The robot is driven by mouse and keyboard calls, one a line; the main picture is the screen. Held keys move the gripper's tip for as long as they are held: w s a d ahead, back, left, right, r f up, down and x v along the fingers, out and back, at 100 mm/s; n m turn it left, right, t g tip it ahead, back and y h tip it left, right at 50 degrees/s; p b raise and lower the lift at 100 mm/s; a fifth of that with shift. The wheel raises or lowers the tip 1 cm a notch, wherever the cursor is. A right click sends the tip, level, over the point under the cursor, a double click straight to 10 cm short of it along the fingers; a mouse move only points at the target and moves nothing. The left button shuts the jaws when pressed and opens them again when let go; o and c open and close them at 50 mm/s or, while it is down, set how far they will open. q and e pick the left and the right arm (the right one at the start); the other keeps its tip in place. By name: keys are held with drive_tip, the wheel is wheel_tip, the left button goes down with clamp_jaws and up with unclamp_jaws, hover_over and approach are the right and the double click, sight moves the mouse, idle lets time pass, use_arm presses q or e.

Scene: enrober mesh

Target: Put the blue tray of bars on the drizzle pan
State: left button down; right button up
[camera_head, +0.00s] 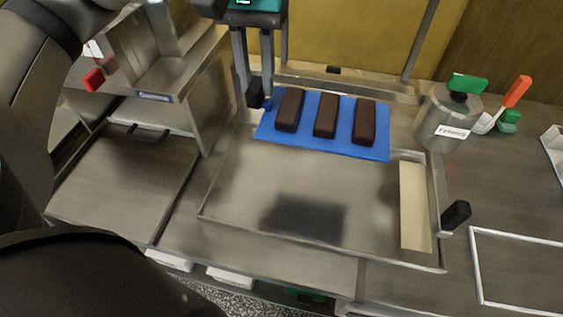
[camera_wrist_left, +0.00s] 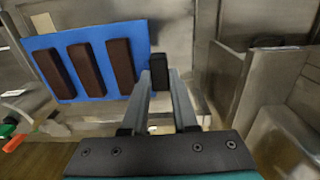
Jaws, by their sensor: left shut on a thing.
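The blue tray (camera_head: 345,147) carries three dark brown bars (camera_head: 326,115) in a row. It is at the back of the wide, shallow metal pan, which I take as the drizzle pan (camera_head: 375,190); whether it touches the pan cannot be told. My left gripper (camera_head: 256,92) points down at the tray's left end. In the left wrist view its fingers (camera_wrist_left: 160,95) close on a small black grip (camera_wrist_left: 159,66) beside the edge of the blue tray (camera_wrist_left: 90,42). The bars (camera_wrist_left: 120,65) lie separate on it. My right gripper is out of view.
A metal pot (camera_head: 446,118) with a green-handled lid stands right of the tray, near an orange-handled spatula (camera_head: 515,93). A metal machine (camera_head: 165,75) stands at left. A black handle (camera_head: 456,214) juts from the pan's right side. The pan's middle is bare.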

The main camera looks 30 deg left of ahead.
use_arm(q)
drive_tip(key=b, duration=0.2)
approach(264, 171)
wheel_tip(264, 171, down, 3)
drive_tip(key=shift+f, duration=0.4)
drive_tip(key=shift+r, duration=0.1)
drive_tip(key=shift+b, duration=0.35)
drive_tip(key=c, duration=0.7)
unclamp_jaws()
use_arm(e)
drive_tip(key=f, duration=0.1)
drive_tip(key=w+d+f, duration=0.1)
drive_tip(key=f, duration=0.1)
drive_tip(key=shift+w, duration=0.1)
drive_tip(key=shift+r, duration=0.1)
